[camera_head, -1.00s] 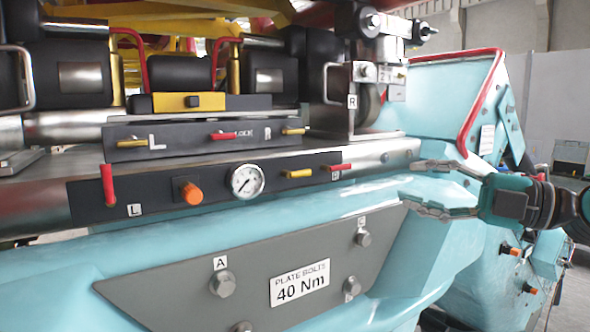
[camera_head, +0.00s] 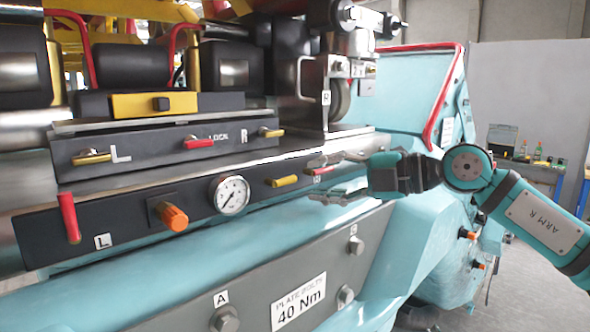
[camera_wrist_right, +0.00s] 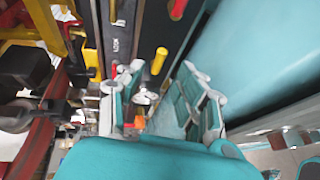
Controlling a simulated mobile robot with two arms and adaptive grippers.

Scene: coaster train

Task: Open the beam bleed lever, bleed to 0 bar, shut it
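The lower dark panel (camera_head: 130,222) on the teal beam carries a yellow lever (camera_head: 284,181), a white round gauge (camera_head: 231,195), an orange knob (camera_head: 173,217) and an upright red lever (camera_head: 69,217) by the letter L. A red lever by the letter R is partly hidden behind my right gripper (camera_head: 318,180). That gripper is open and empty, just right of the yellow lever and apart from it. The yellow lever also shows beyond the fingers in the right wrist view (camera_wrist_right: 159,60). The gauge needle points lower left; its figures are too small to read. My left gripper is out of view.
The upper panel (camera_head: 137,150) has yellow levers (camera_head: 92,157) and a red lock lever (camera_head: 199,142). A grey bolt plate (camera_head: 290,262) lies below. A red rail (camera_head: 443,100) edges the teal body at right. A cluttered bench stands at far right.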

